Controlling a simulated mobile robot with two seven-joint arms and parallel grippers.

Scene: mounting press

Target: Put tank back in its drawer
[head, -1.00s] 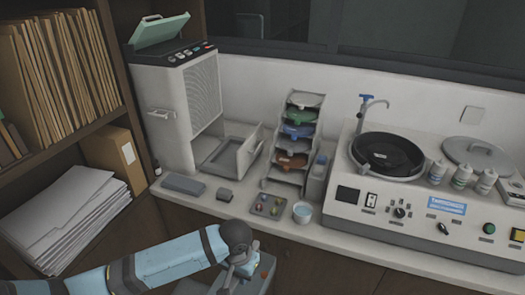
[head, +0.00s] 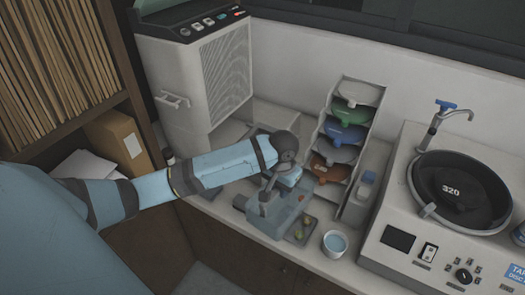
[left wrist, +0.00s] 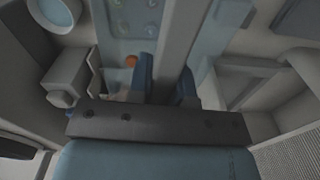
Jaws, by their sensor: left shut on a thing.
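The tank (head: 284,212) is a see-through blue-grey box. In the left wrist view the two blue fingers (left wrist: 167,85) close around a grey bar of the tank. The pulled-out drawer (head: 299,127) at the foot of the white machine is behind my left forearm, which hides much of it. The open drawer also shows at the right of the left wrist view (left wrist: 262,82). My right gripper is not in view.
The white machine (head: 190,75) stands behind the arm. A rack of coloured discs (head: 343,135) stands right of the drawer. A dark tray of small pieces (head: 303,231) and a bowl of blue liquid (head: 335,244) are close to the tank. A polisher (head: 400,235) fills the right.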

